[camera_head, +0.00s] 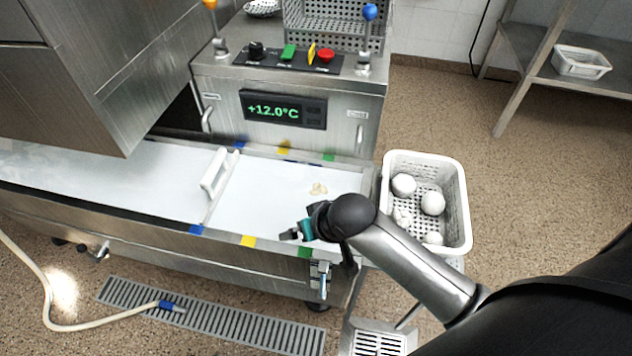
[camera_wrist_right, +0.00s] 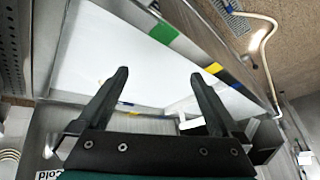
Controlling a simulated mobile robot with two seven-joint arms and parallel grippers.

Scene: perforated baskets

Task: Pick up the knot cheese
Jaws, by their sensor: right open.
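The knot cheese (camera_head: 318,188) is a small, pale cream piece in the white bath of the steel trough, near its right end. My right gripper (camera_head: 292,233) is over the near side of the bath, nearer the camera than the cheese and apart from it. In the right wrist view my right gripper (camera_wrist_right: 158,73) has its two dark fingers spread with nothing between them. My left gripper is not in view.
A white divider handle (camera_head: 214,172) stands in the trough left of the cheese. Blue, yellow and green marks line the trough's rims. A white perforated basket (camera_head: 463,205) with several white balls stands to the right. A control panel (camera_head: 283,108) rises behind.

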